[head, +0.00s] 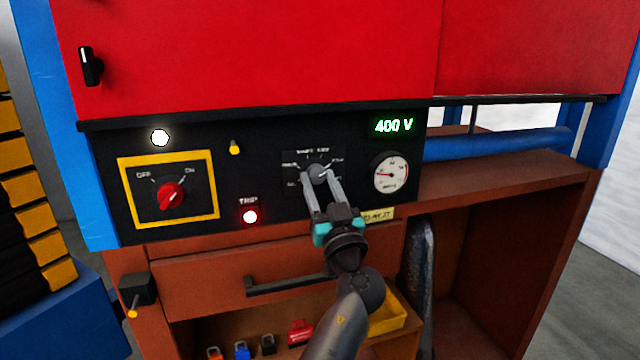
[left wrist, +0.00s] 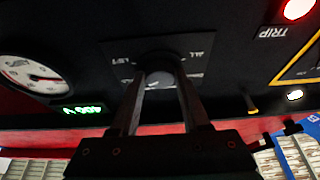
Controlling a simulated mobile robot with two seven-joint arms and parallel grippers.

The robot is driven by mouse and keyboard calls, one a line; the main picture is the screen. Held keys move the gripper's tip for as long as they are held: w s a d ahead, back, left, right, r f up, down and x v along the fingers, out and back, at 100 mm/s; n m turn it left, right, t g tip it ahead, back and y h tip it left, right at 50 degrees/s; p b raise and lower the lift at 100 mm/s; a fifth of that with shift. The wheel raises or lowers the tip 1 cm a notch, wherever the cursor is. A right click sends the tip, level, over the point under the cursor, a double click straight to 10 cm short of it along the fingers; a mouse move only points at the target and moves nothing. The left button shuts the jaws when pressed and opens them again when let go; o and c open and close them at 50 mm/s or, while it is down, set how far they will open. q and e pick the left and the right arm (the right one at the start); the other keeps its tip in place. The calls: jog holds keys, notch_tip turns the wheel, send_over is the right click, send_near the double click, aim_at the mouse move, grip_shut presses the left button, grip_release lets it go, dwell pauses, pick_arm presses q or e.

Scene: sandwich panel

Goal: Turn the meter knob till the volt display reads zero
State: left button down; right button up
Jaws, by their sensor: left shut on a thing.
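The meter knob (head: 317,171) is a small grey round knob on a dark square plate with white labels, in the middle of the black panel. My left gripper (head: 318,180) is shut on the knob, one finger on each side. In the left wrist view the knob (left wrist: 160,79) sits between the fingertips, with the picture upside down. The volt display (head: 394,125) reads 400 V in green, at the panel's upper right; it also shows in the left wrist view (left wrist: 82,109). Part of the knob's label ring is hidden by the fingers. My right gripper does not show.
A round dial gauge (head: 389,173) is right of the knob. A red switch (head: 171,196) in a yellow frame is at left, with a lit red TRIP lamp (head: 250,216) and a white lamp (head: 160,138). A drawer handle (head: 285,285) juts out below.

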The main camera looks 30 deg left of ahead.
pick_arm(q)
jog(key=shift+m, duration=0.3)
jog(key=m+t+h, duration=0.1)
jog(key=m, duration=0.1)
jog(key=shift+s+a+m, duration=0.1)
jog(key=shift+m, duration=0.2)
jog(key=shift+r+m+t+h+p, duration=0.1)
jog(key=shift+m+t+h+p, duration=0.5)
jog(key=shift+m, duration=0.6)
jog(key=m+h+p, duration=0.1)
jog(key=m, duration=0.1)
jog(key=m+h+p, duration=0.1)
jog(key=m, duration=0.1)
jog(key=shift+s+a+r+t, duration=0.1)
jog(key=shift+s+r+t, duration=0.05)
jog(key=shift+t, duration=0.25)
jog(key=shift+m+h+p, duration=0.7)
jog(key=shift+m+p, duration=0.55)
jog(key=shift+m, duration=0.35)
jog(key=shift+c, duration=2)
grip_release()
jog(key=shift+s, duration=0.1)
